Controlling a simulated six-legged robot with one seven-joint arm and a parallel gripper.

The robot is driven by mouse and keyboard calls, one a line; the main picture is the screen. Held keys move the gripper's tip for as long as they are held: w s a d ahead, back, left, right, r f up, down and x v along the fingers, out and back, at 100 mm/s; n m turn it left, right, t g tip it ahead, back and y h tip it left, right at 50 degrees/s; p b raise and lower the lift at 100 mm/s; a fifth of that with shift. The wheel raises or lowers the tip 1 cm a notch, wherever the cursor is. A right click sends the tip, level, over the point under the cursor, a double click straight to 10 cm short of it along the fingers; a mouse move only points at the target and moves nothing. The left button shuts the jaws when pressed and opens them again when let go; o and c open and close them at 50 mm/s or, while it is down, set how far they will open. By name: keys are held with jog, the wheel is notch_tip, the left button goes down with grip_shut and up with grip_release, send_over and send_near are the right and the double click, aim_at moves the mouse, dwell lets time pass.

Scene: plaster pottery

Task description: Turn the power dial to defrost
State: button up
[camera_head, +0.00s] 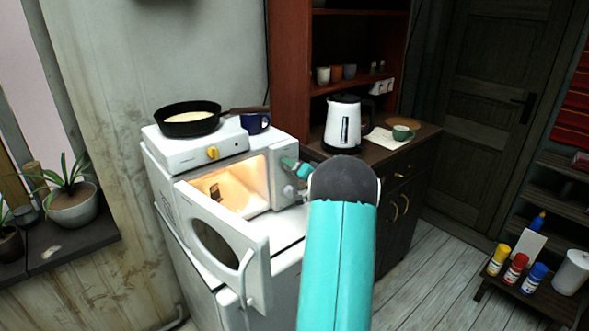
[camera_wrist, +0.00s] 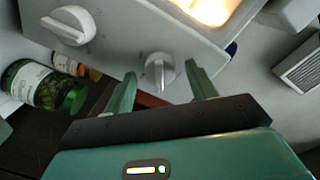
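The white microwave (camera_head: 285,160) stands with its door (camera_head: 228,240) swung open and its inside lit. Its control panel carries two white dials. In the wrist view, one dial (camera_wrist: 160,70) lies between my fingertips, and the other dial (camera_wrist: 68,25) is to the upper left. I cannot read the labels, so I cannot tell which is the power dial or where it points. My gripper (camera_wrist: 160,68) is open, its teal fingers on either side of the nearer dial. Contact cannot be made out. In the head view, my gripper (camera_head: 297,167) is at the panel, partly hidden by my arm.
A white hot plate (camera_head: 195,148) with a frying pan (camera_head: 188,118) and a blue mug (camera_head: 256,122) sit on top of the microwave. A white kettle (camera_head: 342,125) stands on the cabinet to the right. The open door juts out at front left. A jar (camera_wrist: 35,85) shows in the wrist view.

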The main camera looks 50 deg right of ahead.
jog(key=v, duration=1.3)
jog(key=shift+s, duration=0.45)
